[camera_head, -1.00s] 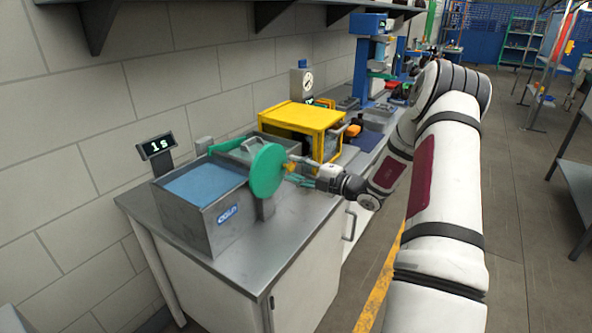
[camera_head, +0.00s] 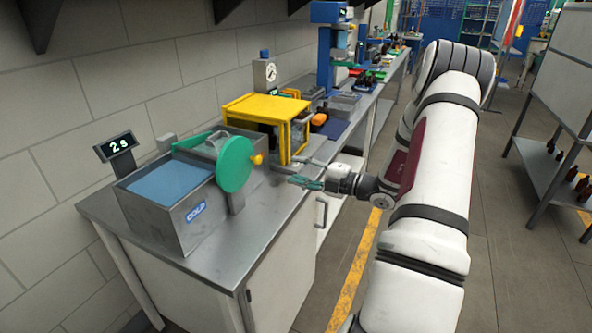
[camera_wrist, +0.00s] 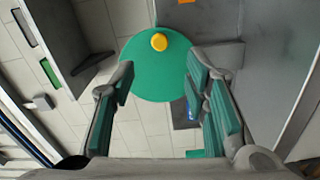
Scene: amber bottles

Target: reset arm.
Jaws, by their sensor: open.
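My gripper (camera_head: 300,182) is open and empty, to the right of the cold bath's green wheel (camera_head: 234,165) and apart from it, near the counter's front edge. In the wrist view its green-padded fingers (camera_wrist: 160,72) are spread wide, with the green disc (camera_wrist: 158,85) and its yellow knob (camera_wrist: 159,41) visible beyond and between them. In the head view the yellow knob (camera_head: 257,159) sits at the wheel's right rim. My arm reaches in from the right.
The grey bath labelled COLD (camera_head: 196,212) holds blue liquid beside a display reading 2 s (camera_head: 119,146). A yellow box-shaped device (camera_head: 268,108) stands behind my gripper on the counter (camera_head: 235,232). The aisle floor (camera_head: 505,270) is clear; a shelf with brown bottles (camera_head: 557,172) stands right.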

